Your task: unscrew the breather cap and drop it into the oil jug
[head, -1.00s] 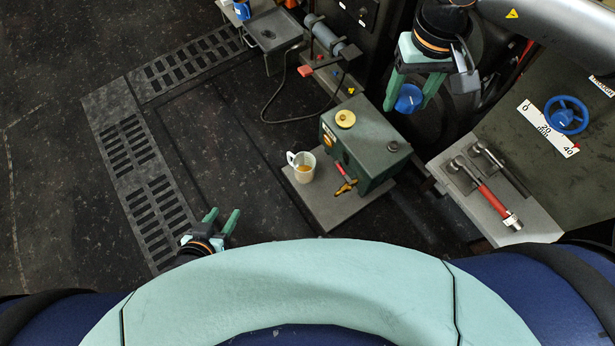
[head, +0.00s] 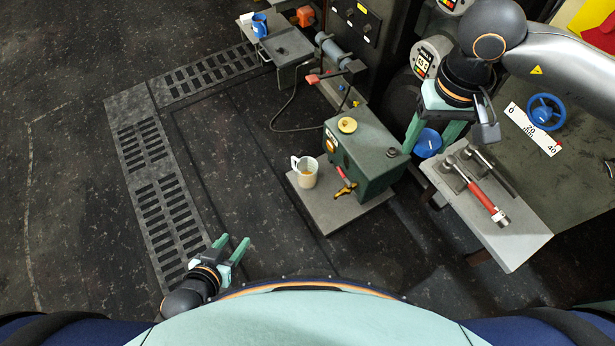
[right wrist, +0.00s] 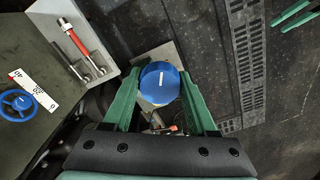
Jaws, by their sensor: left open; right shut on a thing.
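The breather cap, which I take to be the round blue cap (head: 428,143) with a white line on top, is held between the fingers of my right gripper (head: 427,137). It also shows in the right wrist view (right wrist: 160,80). The gripper is shut on it, in the air beside the right end of the green tank (head: 372,165). The oil jug (head: 303,179), white with a handle and amber liquid inside, stands upright on the grey plate left of the tank, well apart from the cap. My left gripper (head: 232,243) is open and empty at lower left, over the floor.
The tank carries a yellow cap (head: 347,125) on top and a tap (head: 345,189) with a red part at its front. A grey side shelf (head: 515,238) holds a red-handled tool (head: 483,200). A blue handwheel (head: 546,111) sits at right. The floor at left is clear.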

